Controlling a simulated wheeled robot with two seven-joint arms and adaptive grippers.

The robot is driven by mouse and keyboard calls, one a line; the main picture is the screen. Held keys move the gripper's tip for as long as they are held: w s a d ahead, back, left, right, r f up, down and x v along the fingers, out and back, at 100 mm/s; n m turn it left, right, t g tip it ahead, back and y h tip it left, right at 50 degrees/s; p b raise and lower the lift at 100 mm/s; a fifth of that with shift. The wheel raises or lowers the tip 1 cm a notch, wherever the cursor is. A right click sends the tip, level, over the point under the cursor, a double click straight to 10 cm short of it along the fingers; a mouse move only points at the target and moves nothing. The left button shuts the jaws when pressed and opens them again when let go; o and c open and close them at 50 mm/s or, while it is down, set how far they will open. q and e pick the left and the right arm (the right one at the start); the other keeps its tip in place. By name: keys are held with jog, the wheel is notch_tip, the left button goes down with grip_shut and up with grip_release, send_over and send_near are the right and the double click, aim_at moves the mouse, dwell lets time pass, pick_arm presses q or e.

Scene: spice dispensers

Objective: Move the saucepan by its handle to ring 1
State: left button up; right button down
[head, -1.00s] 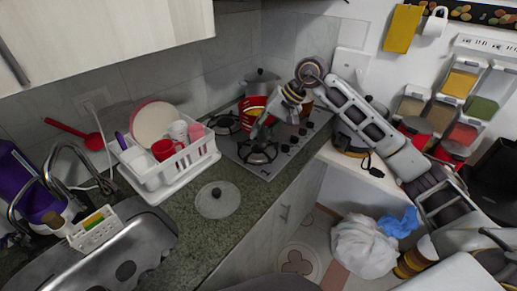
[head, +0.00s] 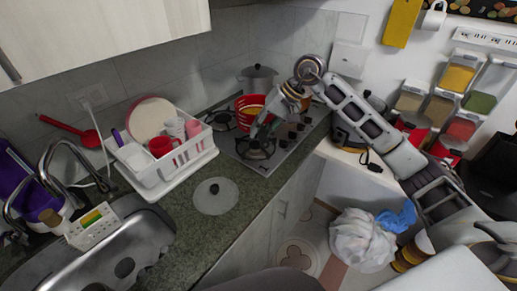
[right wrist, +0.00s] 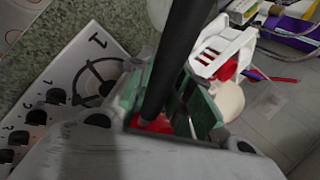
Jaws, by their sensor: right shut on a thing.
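The red saucepan (head: 249,103) shows on the hob in the head view, partly hidden by my right arm. My right gripper (head: 258,132) is beside it, over the front of the hob. In the right wrist view the gripper (right wrist: 165,105) is shut on the black handle (right wrist: 184,55), which runs between its green-edged fingers. A bit of red shows at the handle's lower end; the pan's body is hidden there. Ring 1 (right wrist: 98,78) lies beside the fingers with a printed "1". It appears to be the front burner (head: 256,151) in the head view. My left gripper is not in view.
A grey pot (head: 258,78) stands at the back of the hob. Left of the hob are a white dish rack (head: 180,161) and a round lid (head: 215,196) on the granite counter. Hob knobs (head: 293,134) line the right edge. The counter around the lid is clear.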

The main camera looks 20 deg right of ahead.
notch_tip(320, 180, down, 9)
jog(key=b, duration=0.2)
jog(key=shift+b, duration=0.3)
jog(key=c, duration=1.3)
grip_release()
jog(key=shift+f, duration=0.2)
jog(key=shift+c, duration=0.2)
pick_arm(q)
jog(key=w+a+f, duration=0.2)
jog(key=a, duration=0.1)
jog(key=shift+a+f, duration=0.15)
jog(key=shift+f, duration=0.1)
pick_arm(e)
jog(key=shift+o, duration=0.2)
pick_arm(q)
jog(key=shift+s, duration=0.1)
